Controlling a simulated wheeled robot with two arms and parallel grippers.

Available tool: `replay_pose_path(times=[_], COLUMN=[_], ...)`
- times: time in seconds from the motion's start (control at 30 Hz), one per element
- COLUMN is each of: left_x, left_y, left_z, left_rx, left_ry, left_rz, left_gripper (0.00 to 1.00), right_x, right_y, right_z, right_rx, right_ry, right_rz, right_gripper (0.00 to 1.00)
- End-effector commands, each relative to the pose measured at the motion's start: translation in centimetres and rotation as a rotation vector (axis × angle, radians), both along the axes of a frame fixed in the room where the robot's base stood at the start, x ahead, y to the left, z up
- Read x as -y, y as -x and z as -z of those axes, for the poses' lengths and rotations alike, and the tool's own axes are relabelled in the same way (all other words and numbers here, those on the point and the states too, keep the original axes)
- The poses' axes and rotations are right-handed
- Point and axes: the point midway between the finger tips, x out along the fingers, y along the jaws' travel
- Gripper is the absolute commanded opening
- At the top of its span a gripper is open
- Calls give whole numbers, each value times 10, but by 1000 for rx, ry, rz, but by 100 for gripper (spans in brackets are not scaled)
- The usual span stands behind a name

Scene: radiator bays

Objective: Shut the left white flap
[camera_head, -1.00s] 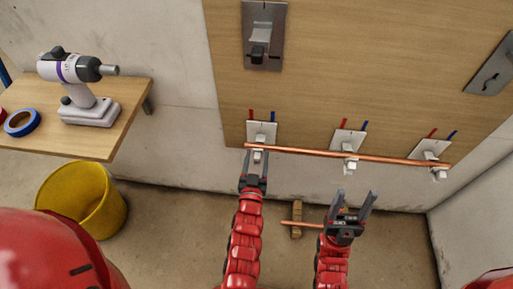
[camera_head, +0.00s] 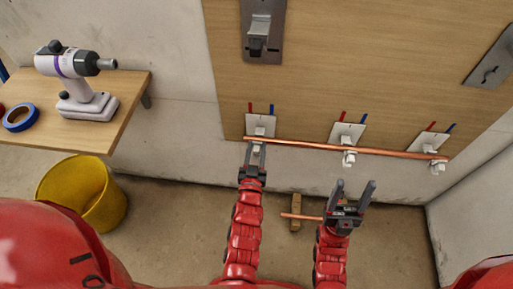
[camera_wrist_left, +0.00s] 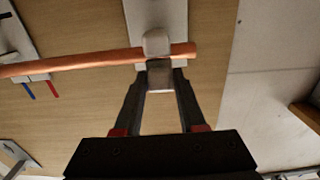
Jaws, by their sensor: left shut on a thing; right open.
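The left white flap (camera_head: 258,151) hangs from the left white bracket (camera_head: 261,124) at the bottom left of the wooden board. A copper pipe (camera_head: 390,153) runs across this bracket and two others. My left gripper (camera_head: 257,152) is shut on the left flap, just below the pipe. In the left wrist view the flap (camera_wrist_left: 160,78) sits between my left fingertips (camera_wrist_left: 160,82), and a white part covers the pipe (camera_wrist_left: 90,61) above it. My right gripper (camera_head: 355,184) is open and empty below the middle bracket.
The middle flap (camera_head: 349,158) and right flap (camera_head: 438,168) hang at their brackets. A shelf (camera_head: 120,108) with a drill (camera_head: 78,75) and blue tape (camera_head: 20,117) is at left, above a yellow bucket (camera_head: 84,192). A wooden block (camera_head: 296,212) lies on the floor.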

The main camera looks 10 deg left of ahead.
Motion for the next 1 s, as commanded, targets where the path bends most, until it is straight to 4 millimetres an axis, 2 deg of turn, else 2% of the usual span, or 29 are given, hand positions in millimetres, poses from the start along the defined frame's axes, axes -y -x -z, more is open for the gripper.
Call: replay_pose_path(times=[0.2, 0.5, 0.7, 1.0], left_x=[1, 1, 0, 0], left_y=[-2, -7, -10, -15], left_z=[-14, -22, -21, -19], left_rx=[-91, -312, -450, -576], left_ry=[0, -2, 0, 1], left_rz=[2, 2, 1, 0], left_gripper=[0, 0, 0, 0], right_x=[0, 0, 0, 0], right_y=[0, 0, 0, 0], right_z=[-37, -92, -115, -130], right_rx=[0, 0, 0, 0], right_ry=[0, 0, 0, 0], right_rz=[0, 0, 0, 0], right_gripper=[62, 62, 62, 62])
